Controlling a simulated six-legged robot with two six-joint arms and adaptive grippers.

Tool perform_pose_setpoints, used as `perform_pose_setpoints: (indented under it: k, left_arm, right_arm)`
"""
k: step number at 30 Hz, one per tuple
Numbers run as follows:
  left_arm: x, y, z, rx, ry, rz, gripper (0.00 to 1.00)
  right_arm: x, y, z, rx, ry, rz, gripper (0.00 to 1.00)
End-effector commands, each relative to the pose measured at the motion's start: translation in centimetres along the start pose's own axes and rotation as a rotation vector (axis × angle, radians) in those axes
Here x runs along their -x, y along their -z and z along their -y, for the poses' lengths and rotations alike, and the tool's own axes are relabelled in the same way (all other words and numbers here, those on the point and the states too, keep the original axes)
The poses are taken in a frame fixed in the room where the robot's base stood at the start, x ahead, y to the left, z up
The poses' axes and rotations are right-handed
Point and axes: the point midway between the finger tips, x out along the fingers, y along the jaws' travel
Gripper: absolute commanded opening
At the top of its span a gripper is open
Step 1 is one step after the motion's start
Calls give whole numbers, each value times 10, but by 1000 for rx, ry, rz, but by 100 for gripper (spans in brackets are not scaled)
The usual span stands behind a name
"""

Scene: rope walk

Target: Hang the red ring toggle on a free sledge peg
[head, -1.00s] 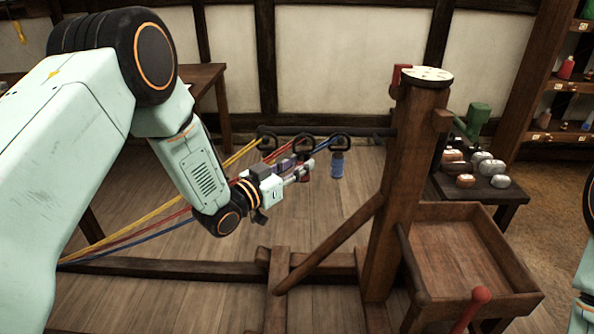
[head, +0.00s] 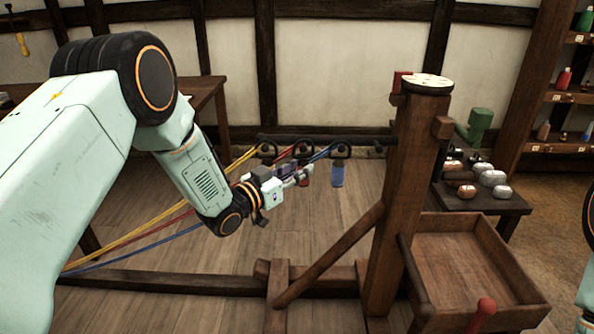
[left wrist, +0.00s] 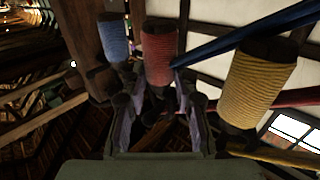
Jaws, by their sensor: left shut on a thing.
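The red ring toggle (left wrist: 160,55) is a rope-wrapped red cylinder in the left wrist view. In the head view only a little of its red body (head: 304,183) shows behind my fingers, below a black ring. My left gripper (head: 303,175) is shut on it; the fingers also show in the wrist view (left wrist: 158,108). The rings hang along a dark horizontal bar (head: 365,136). The blue toggle (head: 338,174) hangs just right of my gripper. The yellow toggle (left wrist: 258,80) is on the other side. I cannot make out which pegs are free.
Yellow, red and blue ropes (head: 160,227) run down to the left from the rings. A thick wooden post (head: 405,190) stands right of the bar, with a diagonal brace. An open wooden tray (head: 470,270) and a side table with several spools (head: 490,178) lie further right.

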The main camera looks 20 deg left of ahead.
Motion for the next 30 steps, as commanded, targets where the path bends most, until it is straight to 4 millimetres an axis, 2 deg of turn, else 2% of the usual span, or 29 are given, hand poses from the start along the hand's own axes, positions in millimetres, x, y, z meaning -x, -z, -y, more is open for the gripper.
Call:
perform_pose_setpoints:
  k: [14,15,23,30]
  left_arm:
    - [0,0,0,0,0,0,0]
    - [0,0,0,0,0,0,32]
    - [0,0,0,0,0,0,54]
    - [0,0,0,0,0,1,55]
  right_arm:
    - [0,0,0,0,0,0,40]
    - [0,0,0,0,0,0,40]
    - [0,0,0,0,0,0,40]
    - [0,0,0,0,0,0,40]
